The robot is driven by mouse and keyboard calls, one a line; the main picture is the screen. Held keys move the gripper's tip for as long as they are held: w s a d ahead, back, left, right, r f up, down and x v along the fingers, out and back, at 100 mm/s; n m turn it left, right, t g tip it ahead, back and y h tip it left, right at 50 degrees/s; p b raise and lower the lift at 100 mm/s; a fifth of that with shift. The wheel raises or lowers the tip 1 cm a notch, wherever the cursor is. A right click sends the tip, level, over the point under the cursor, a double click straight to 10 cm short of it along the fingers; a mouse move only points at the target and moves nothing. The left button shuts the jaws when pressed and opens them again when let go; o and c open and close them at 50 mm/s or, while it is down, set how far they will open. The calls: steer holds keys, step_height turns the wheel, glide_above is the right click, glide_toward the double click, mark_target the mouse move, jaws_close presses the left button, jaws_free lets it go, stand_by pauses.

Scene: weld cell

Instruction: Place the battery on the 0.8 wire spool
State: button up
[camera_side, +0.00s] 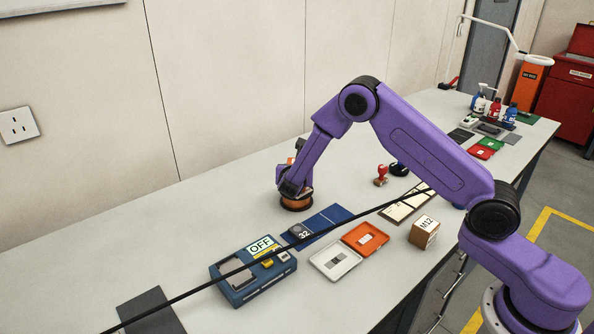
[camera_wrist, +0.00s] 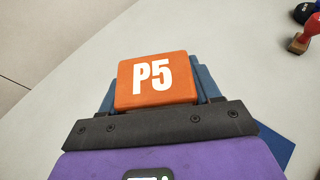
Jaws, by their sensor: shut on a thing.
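My gripper (camera_side: 296,190) points down at the back of the bench, directly above a round copper-brown wire spool (camera_side: 296,204) with a dark base. In the wrist view, an orange block marked P5 (camera_wrist: 154,79) sits between the blue-grey fingers of my gripper (camera_wrist: 157,85); I take it for the battery. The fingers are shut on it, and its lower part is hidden. In the side view the arm hides most of it, and I cannot tell whether it touches the spool. The spool is hidden in the wrist view, and its size marking cannot be read.
A blue OFF box (camera_side: 252,272), a blue mat marked 32 (camera_side: 325,222), an open orange-and-white case (camera_side: 335,262) and an M12 box (camera_side: 424,232) lie in front. A red-handled stamp (camera_side: 381,175) stands to the right. A black cable crosses the bench. The back left is clear.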

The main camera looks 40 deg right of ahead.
steer(key=shift+f, duration=0.1)
steer(key=o, duration=1.3)
steer(key=v, duration=1.2)
steer(key=s+r+m+g+y, duration=0.2)
steer(key=s+m+g+y, duration=0.1)
steer(key=s, duration=1)
steer(key=s+d+r+m+g+y, duration=0.1)
steer(key=s+m, duration=0.5)
steer(key=s, duration=0.7)
steer(key=s+r+m+g+y, duration=0.3)
steer(key=s+m+g+y, duration=0.2)
steer(key=s, duration=0.8)
steer(key=shift+d+r+y, duration=0.2)
steer(key=shift+r+y, duration=0.2)
steer(key=shift+y, duration=0.1)
